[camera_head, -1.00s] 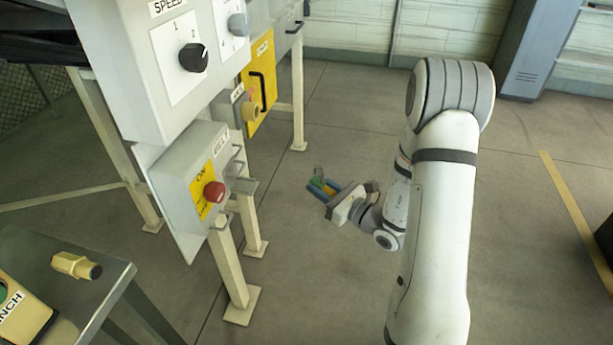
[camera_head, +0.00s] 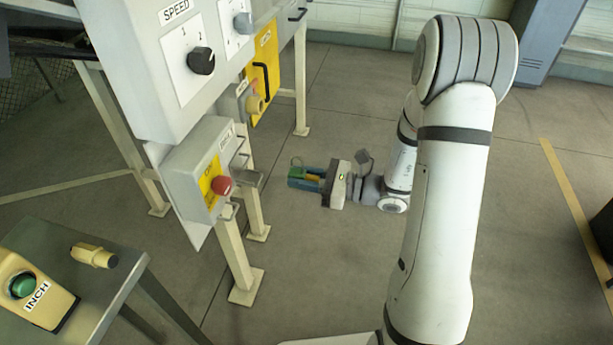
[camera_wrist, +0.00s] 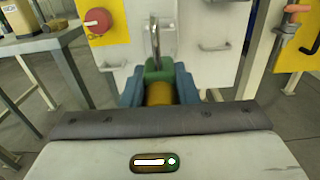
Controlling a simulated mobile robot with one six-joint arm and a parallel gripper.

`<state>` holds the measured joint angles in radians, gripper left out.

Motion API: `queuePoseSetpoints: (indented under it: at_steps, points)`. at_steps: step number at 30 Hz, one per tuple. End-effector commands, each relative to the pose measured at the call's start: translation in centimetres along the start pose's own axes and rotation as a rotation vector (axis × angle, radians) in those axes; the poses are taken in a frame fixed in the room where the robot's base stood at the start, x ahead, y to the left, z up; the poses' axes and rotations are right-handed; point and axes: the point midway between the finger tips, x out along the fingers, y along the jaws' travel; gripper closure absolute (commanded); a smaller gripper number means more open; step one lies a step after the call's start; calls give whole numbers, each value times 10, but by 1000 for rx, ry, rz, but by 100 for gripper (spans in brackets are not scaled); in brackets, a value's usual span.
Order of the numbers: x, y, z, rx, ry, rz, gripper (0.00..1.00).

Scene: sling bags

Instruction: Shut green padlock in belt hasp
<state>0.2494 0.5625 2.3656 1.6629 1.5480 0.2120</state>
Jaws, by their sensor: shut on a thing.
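The green padlock (camera_wrist: 158,72) is between the blue fingers of my gripper (camera_wrist: 159,88) in the wrist view, with a yellow part below the green. Its metal shackle (camera_wrist: 154,40) stands upward; I cannot tell whether it is open. In the head view my gripper (camera_head: 306,178) points left, with the padlock (camera_head: 310,171) at its fingertips. The belt box (camera_head: 195,172) with its red knob (camera_head: 222,185) is to the left, a gap away. The belt hasp is probably among the small metal fittings (camera_head: 247,180) on its right side; its state is unclear.
The grey speed box (camera_head: 150,75) hangs above the belt box. A yellow panel with a black handle (camera_head: 264,85) is behind. Open floor lies around my gripper.

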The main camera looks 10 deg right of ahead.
Motion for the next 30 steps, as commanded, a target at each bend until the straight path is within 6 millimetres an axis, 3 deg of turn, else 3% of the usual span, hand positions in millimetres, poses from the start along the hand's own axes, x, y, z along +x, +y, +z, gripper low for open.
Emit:
queuePoseSetpoints:
  at_steps: [13,30]
  points:
    - [39,1,-4,0,0,2,100]
    - [45,0,-5,0,-1,-1,100]
